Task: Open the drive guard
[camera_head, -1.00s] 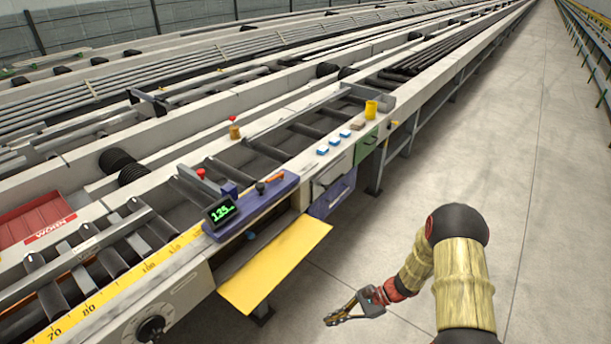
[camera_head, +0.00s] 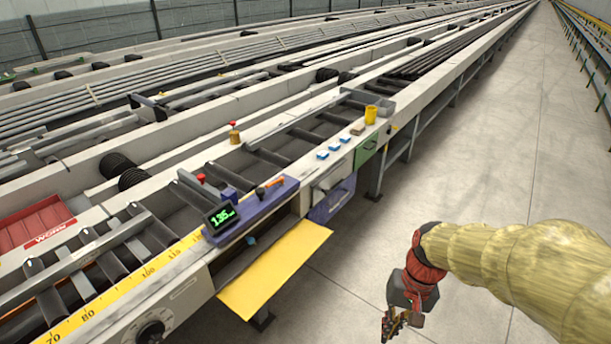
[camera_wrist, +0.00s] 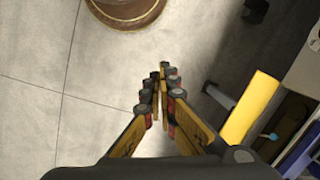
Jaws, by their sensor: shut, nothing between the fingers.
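The drive guard appears to be the yellow panel (camera_head: 275,270) on the front of the runout table. It sticks out flat over the floor, swung away from the table face, with a dark opening (camera_head: 256,241) behind it. The panel also shows in the wrist view (camera_wrist: 250,107), right of my fingers. My gripper (camera_head: 388,331) is to the right of the panel, clear of it, above the bare floor. In the wrist view its fingertips (camera_wrist: 163,76) are together with nothing between them.
The table carries a purple console (camera_head: 250,212) with a green display, blue blocks (camera_head: 334,147) and a yellow cup (camera_head: 370,115). A purple bin (camera_head: 331,200) hangs beside the opening. A brown round container (camera_wrist: 125,10) stands on the floor. The aisle floor (camera_head: 480,150) is clear.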

